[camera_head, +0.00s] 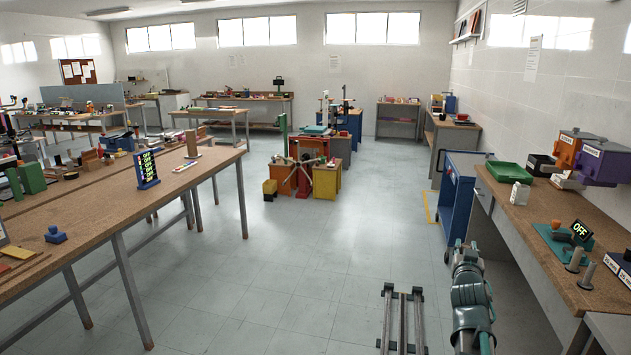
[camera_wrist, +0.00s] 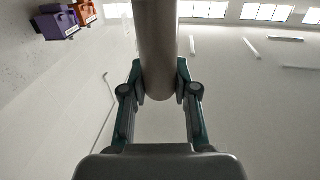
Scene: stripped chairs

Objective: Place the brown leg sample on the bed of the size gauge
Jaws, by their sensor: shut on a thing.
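In the wrist view my gripper (camera_wrist: 158,82) is shut on a thick, smooth, round bar (camera_wrist: 158,40). The bar looks grey-brown in the shade, matching a leg sample, and its far end runs out of the top of the picture. In the head view my arm is at the bottom right, beside the right bench; the gripper and bar cannot be made out there. A teal device (camera_head: 562,243) with a small display reading OFF (camera_head: 581,231) stands on the right bench. I cannot tell for certain whether it is the size gauge. The bar is apart from it.
The middle floor (camera_head: 300,270) is clear.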

